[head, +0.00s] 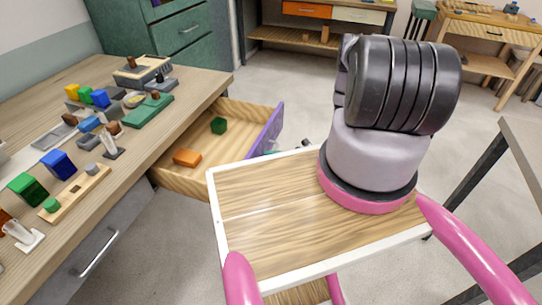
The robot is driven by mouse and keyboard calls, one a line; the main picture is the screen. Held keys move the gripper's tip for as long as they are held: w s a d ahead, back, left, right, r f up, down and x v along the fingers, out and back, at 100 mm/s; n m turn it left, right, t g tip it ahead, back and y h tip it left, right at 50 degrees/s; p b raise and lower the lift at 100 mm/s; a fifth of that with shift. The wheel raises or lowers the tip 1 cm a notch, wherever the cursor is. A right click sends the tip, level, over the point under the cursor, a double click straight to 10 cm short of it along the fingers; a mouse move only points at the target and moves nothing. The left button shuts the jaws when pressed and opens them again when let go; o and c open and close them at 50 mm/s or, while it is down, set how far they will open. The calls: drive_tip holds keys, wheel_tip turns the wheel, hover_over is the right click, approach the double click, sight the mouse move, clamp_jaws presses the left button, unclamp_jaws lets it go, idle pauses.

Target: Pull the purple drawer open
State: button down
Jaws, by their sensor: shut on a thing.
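The purple drawer's front (267,130) shows in the head view, just left of centre. The drawer stands out from under the wooden workbench, open, with its light wood inside in plain sight. A green block (218,125) and an orange block (187,157) lie apart in it. The front's outer face and handle are mostly hidden, and my wood-topped base covers the area below. My arm rises at the right of the view. I cannot make out my gripper; small grey and dark bits beside the drawer front are too small to identify.
The workbench top (207,83) holds several coloured blocks, trays and small holders. A grey drawer (100,255) below it is shut. A green cabinet (180,40) stands behind. Open floor (285,85) lies beyond the purple front; a table leg (475,180) stands at right.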

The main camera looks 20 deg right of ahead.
drive_tip(key=c, duration=0.9)
unclamp_jaws()
drive_tip(key=v, duration=1.1)
